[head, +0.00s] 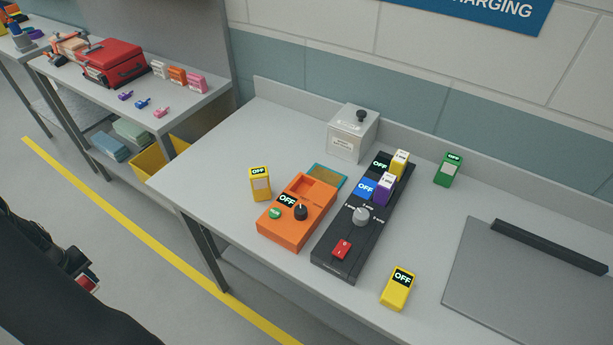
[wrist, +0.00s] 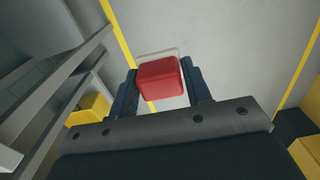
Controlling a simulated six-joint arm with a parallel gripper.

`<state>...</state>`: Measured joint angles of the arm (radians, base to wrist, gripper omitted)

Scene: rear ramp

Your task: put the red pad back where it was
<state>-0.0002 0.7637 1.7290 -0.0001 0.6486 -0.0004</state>
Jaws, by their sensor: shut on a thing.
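The red pad (wrist: 160,78) is a small block with rounded edges and a pale rim along its far side. My gripper (wrist: 162,92) is shut on it, with one dark finger at each side, above the floor. In the head view my gripper (head: 80,273) is at the lower left, mostly hidden by my dark arm. Only a small red and white bit of the pad (head: 88,284) shows there. The gripper is off the bench, left of the yellow floor line. I cannot tell from these frames where the pad was before.
The grey bench (head: 230,145) holds an orange box (head: 297,228) with an open recess, a black strip (head: 338,262) with a red switch, and several small OFF-labelled blocks. A side table (head: 190,105) carries a red case (head: 112,65) and small coloured blocks.

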